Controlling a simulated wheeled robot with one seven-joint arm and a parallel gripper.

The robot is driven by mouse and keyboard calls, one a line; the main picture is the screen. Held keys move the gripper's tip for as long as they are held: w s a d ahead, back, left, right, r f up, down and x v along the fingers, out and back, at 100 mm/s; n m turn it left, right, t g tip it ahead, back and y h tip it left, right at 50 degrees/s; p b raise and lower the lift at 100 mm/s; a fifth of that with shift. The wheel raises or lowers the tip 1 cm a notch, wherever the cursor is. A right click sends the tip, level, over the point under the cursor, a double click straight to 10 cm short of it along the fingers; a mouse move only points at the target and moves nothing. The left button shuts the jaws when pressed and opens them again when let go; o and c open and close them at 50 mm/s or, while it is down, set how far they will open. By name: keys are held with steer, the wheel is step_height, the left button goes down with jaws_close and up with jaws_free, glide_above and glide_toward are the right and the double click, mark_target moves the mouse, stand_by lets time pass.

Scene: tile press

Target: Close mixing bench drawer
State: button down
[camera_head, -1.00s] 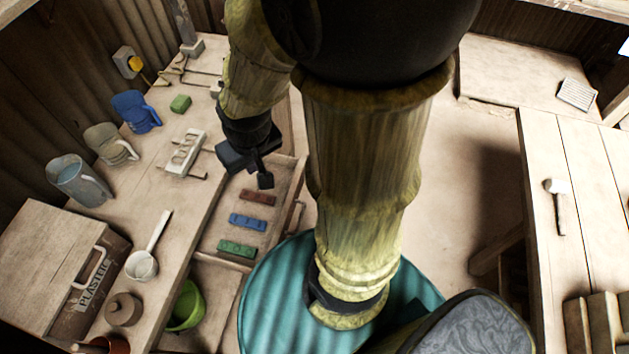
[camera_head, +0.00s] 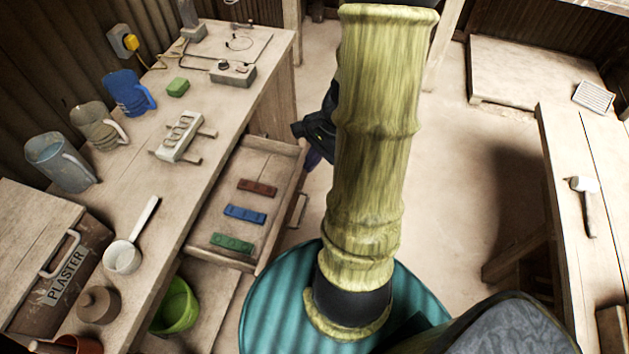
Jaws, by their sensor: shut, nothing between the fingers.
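The mixing bench drawer (camera_head: 272,166) stands pulled out from the right side of the wooden bench (camera_head: 150,188). A red bar (camera_head: 257,188), a blue bar (camera_head: 245,214) and a green bar (camera_head: 232,243) lie inside it. Its handle (camera_head: 298,211) is on the front panel, facing right. My gripper (camera_head: 314,150) is shut and empty, just right of the drawer's far front corner in the picture. My arm hides part of it, and I cannot tell whether it touches the drawer.
On the bench are a blue jug (camera_head: 130,93), a white mould (camera_head: 178,137), a green block (camera_head: 177,88), a ladle (camera_head: 123,256) and a plaster box (camera_head: 50,270). A green bucket (camera_head: 176,306) stands below. Open floor (camera_head: 430,185) lies right of my arm.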

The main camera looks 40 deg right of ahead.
steer(key=s+d+f+m+t+y+b, duration=0.1)
steer(key=d+f+m+t+b, duration=0.4)
steer(key=d+f+m, duration=0.5)
steer(key=d+m+b, duration=0.1)
steer(key=d+m, duration=0.1)
steer(key=shift+s+d+f+t, duration=0.3)
steer(key=shift+d+f, duration=0.1)
steer(key=b, duration=0.2)
glide_toward(305, 175)
steer(key=x, duration=0.5)
steer(key=shift+s+d+f, duration=0.1)
steer(key=shift+s+f, duration=0.05)
steer(key=shift+f, duration=0.25)
steer(key=shift+w+a, duration=0.25)
steer(key=shift+w, duration=0.1)
